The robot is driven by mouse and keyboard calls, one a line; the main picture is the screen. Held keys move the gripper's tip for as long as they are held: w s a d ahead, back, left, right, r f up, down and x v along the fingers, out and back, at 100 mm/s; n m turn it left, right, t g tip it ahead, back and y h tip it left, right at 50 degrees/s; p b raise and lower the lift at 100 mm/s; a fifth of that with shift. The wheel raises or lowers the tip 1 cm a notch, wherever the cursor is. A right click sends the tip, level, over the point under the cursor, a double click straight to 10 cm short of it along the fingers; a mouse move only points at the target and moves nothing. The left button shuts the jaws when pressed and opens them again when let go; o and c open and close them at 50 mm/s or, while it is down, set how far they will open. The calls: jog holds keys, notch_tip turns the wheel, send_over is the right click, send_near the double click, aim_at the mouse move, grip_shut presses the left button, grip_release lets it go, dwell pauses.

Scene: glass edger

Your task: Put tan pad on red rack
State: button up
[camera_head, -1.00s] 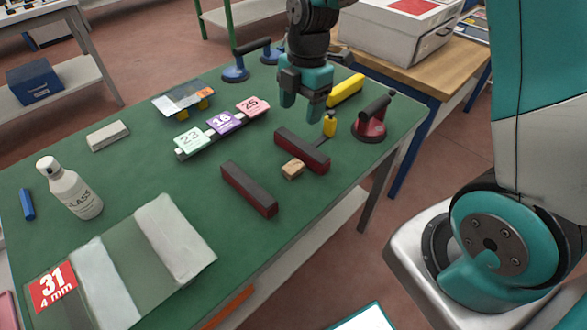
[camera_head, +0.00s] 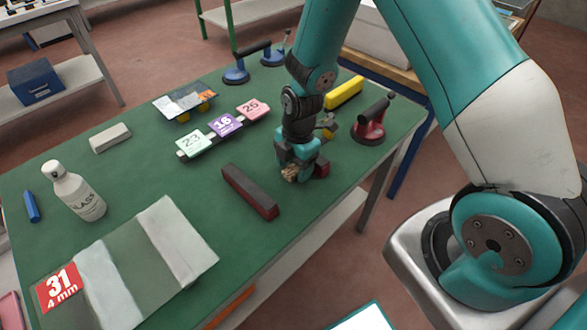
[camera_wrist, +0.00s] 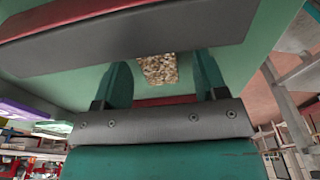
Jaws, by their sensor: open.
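The tan pad (camera_head: 289,175) is a small speckled, cork-like block on the green table, mostly hidden by my gripper. My gripper (camera_head: 302,172) points down over it and is open. In the wrist view the pad (camera_wrist: 159,69) lies between the two spread teal fingers (camera_wrist: 162,78), with a gap on each side. The red rack appears to be two dark red bars with grey tops. The nearer bar (camera_head: 250,191) lies clear to the left; the other bar (camera_head: 322,168) is largely hidden behind my gripper.
A red suction lifter (camera_head: 371,125) and a yellow bar (camera_head: 345,92) stand behind my gripper. Numbered cards (camera_head: 224,124) lie to its left. Glass sheets (camera_head: 175,240) and a white bottle (camera_head: 78,195) are at the left front. Green table (camera_head: 150,165) is bare between.

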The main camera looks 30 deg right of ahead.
jog(key=shift+f, duration=0.2)
jog(key=c, duration=1)
jog(key=shift+c, duration=0.4)
jog(key=shift+r, duration=0.15)
